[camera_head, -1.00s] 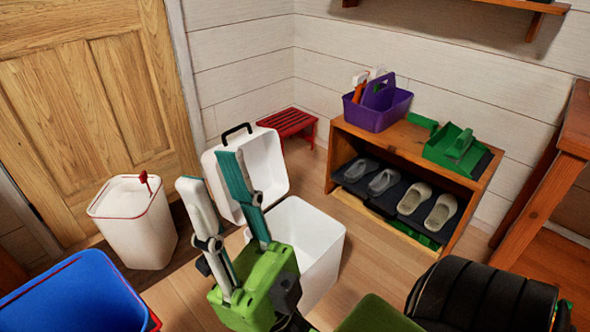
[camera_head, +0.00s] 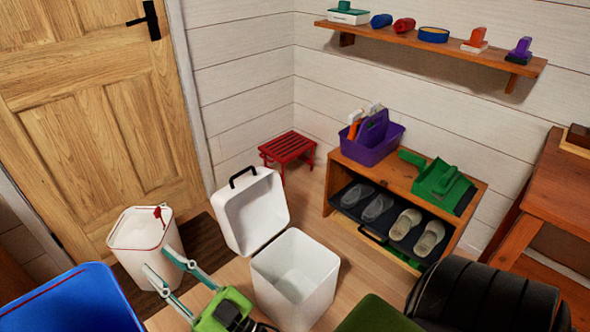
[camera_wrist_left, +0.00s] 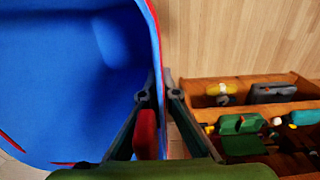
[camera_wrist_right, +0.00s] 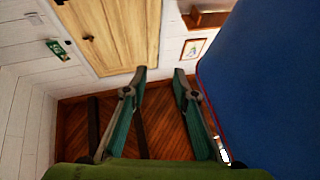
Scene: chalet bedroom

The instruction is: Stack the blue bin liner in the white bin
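The blue bin liner (camera_head: 70,305) fills the lower left of the head view, with a thin red line along its rim. It also shows large in the left wrist view (camera_wrist_left: 60,80). My left gripper (camera_wrist_left: 158,82) has its fingers on both sides of the liner's rim, closed on its wall. One white bin with red trim (camera_head: 143,265) stands by the door. Another white bin (camera_head: 300,290), open and empty, has a raised lid. I cannot tell which is the task's. My right gripper (camera_head: 157,260) is open and empty, in front of the red-trimmed bin; the liner (camera_wrist_right: 265,80) is beside it.
The raised lid (camera_head: 258,222) has a black handle. A red stool (camera_head: 288,147) stands by the wall. A low wooden rack (camera_head: 340,215) holds shoes, a purple caddy (camera_head: 372,145) and a green dustpan (camera_head: 440,180). A black rounded object (camera_head: 480,298) is at the lower right.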

